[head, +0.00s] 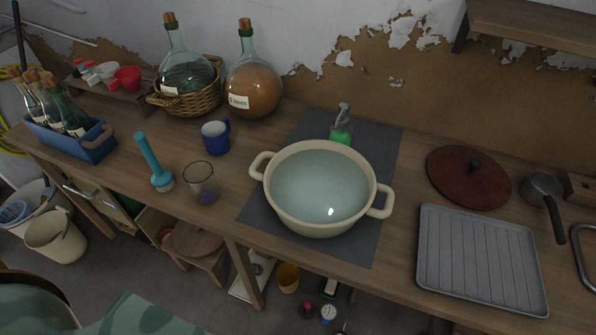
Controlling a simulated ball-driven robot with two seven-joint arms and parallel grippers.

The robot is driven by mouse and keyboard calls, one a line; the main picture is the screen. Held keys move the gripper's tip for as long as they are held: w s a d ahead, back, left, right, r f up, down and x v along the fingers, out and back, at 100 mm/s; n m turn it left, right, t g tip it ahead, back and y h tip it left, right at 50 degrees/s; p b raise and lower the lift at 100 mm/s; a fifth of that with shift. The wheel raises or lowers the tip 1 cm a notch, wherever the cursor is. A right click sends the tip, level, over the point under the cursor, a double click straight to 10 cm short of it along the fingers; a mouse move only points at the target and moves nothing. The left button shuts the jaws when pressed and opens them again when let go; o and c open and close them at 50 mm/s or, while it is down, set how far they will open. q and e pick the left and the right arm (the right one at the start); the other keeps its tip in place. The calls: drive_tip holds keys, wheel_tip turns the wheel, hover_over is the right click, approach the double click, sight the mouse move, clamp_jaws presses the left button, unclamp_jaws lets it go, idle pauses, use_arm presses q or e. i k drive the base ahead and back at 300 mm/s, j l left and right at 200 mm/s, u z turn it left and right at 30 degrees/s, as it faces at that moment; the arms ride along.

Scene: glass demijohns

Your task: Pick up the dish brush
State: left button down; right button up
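A teal dish brush (149,155) stands on the left part of the wooden counter. Its handle points up and leans toward the upper left, and its round head is down on the counter. A clear glass (201,182) stands a little to its right, and a blue mug (216,138) is behind and to the right. Neither of my grippers is in the head view.
A blue crate of bottles (94,152) stands left of the brush. A large cream pot (318,231) sits on a dark mat (381,150) to the right. Two demijohns (254,92) (186,78), one in a basket, stand behind. Bare counter lies around the brush.

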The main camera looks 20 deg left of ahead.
sight(163, 180)
drive_tip(key=u, duration=1.75)
drive_tip(key=i+l+z, duration=0.15)
drive_tip(key=z, duration=1.15)
drive_tip(key=u, duration=1.4)
drive_tip(key=z, duration=0.5)
drive_tip(key=i+j+z, duration=0.1)
drive_tip(key=z, duration=0.4)
drive_tip(key=j+z, duration=0.65)
drive_tip(key=z, duration=0.3)
drive_tip(key=i, duration=0.05)
